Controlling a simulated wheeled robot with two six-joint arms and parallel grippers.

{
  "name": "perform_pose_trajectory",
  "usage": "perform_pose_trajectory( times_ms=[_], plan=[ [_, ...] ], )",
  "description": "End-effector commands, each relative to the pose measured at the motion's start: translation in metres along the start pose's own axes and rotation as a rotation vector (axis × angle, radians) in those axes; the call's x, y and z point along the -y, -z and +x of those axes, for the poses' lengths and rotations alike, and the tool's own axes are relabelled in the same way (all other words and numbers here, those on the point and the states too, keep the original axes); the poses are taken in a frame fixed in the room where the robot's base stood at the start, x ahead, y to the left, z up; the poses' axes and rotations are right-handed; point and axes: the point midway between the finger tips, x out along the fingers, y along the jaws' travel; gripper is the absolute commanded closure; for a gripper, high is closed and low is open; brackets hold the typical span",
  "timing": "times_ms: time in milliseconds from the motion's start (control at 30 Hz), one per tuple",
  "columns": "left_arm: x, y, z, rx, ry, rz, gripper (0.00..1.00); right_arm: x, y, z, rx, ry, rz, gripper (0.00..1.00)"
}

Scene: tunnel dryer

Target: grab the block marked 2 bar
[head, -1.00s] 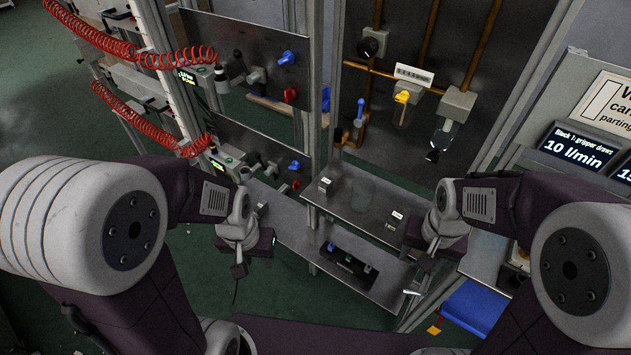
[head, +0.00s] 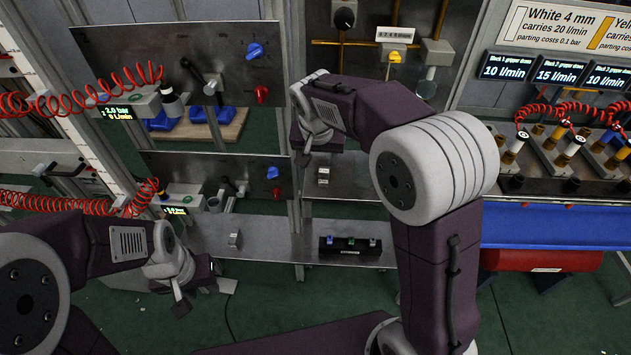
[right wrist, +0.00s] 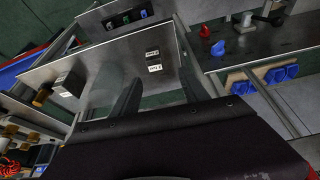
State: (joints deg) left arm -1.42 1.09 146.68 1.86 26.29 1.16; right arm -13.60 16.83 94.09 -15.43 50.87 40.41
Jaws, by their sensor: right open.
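A small grey block (head: 323,175) stands on the upper metal shelf in the head view. In the right wrist view a small dark block (right wrist: 152,55) with a white label sits on a metal plate, and a grey block (right wrist: 67,84) with a white label stands left of it. The labels are too small to read surely, so I cannot tell which is the 2 bar block. My right gripper (head: 304,158) is by the upper shelf; in its wrist view (right wrist: 158,88) its fingers are apart and empty, short of the dark block. My left gripper (head: 182,300) hangs low; its jaws are unclear.
A black holder (head: 350,253) with coloured pieces lies on the lower shelf (head: 200,232), where another small block (head: 235,240) stands. Panels with blue and red knobs stand behind. Red coiled hoses hang at left; a bench (head: 550,188) with fittings is at right.

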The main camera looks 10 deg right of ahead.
Motion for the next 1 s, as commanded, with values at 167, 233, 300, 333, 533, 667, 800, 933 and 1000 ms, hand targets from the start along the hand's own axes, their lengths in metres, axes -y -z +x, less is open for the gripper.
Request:
perform_pose_trajectory(
  times_ms=[167, 233, 300, 333, 533, 667, 800, 933, 1000],
  plan=[
    [0.000, 0.000, 0.001, 0.000, 0.000, 0.000, 0.64, 0.000, -0.001, 0.008, 0.001, 0.000, -0.001, 0.47],
    [0.000, 0.000, 0.002, 0.000, 0.000, 0.000, 0.64, -0.001, -0.001, 0.019, 0.003, -0.002, -0.001, 0.47],
    [0.000, 0.000, 0.003, 0.000, 0.000, 0.000, 0.64, -0.001, -0.001, 0.031, 0.003, -0.002, -0.001, 0.47],
    [0.000, 0.000, 0.003, 0.000, 0.000, 0.000, 0.64, -0.001, -0.001, 0.035, 0.002, -0.002, -0.001, 0.47],
    [0.000, 0.000, 0.004, 0.000, 0.000, 0.000, 0.64, -0.004, -0.002, 0.051, 0.004, -0.002, 0.000, 0.47],
    [0.000, -0.001, 0.006, 0.000, 0.000, 0.000, 0.64, -0.010, -0.004, 0.075, 0.004, -0.002, 0.000, 0.47],
    [0.000, -0.001, 0.006, 0.000, 0.000, 0.000, 0.64, -0.009, -0.003, 0.089, 0.001, 0.001, -0.001, 0.47],
    [0.000, -0.001, 0.006, 0.000, 0.000, 0.000, 0.64, -0.008, -0.002, 0.090, 0.000, 0.001, -0.001, 0.47],
    [0.000, -0.001, 0.006, 0.000, 0.000, 0.000, 0.64, -0.008, -0.002, 0.090, 0.000, 0.001, -0.001, 0.47]
  ],
)
